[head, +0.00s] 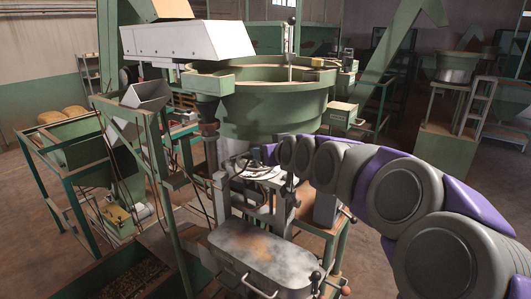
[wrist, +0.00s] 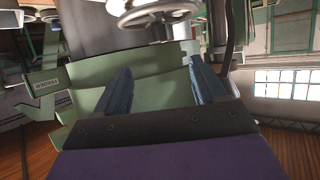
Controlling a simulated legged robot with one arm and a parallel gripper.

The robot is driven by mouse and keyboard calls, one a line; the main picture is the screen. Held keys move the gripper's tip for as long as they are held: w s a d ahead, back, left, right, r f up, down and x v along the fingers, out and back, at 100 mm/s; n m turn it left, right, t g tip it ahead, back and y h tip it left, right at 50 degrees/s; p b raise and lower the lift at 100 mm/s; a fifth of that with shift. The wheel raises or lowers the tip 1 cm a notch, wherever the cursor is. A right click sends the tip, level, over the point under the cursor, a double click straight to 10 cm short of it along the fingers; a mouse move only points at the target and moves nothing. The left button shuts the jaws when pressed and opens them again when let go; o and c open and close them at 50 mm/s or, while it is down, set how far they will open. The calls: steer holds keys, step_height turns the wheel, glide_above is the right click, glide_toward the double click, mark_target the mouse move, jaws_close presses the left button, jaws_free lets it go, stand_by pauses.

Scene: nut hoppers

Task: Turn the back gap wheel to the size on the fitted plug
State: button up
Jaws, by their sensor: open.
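A pale metal spoked handwheel (wrist: 152,17) shows at the top middle of the wrist view, partly cut by the frame edge. I cannot tell whether it is the back gap wheel. My gripper (wrist: 162,84) has its two blue fingers spread apart with nothing between them. The wheel appears beyond the fingertips, apart from them. In the head view my arm reaches in from the right to the machine's middle, under the green bowl (head: 268,112); the fingers cannot be made out there. The fitted plug and its size cannot be made out in either view.
A green curved housing (wrist: 88,68) with a small lettered plate (wrist: 46,86) lies left of my fingers. A dark cable hangs on the right. In the head view, a worn metal cover (head: 258,252) with a handle stands in front, and a green frame post (head: 172,215) stands left.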

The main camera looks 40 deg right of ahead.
steer(key=shift+v, duration=2.4)
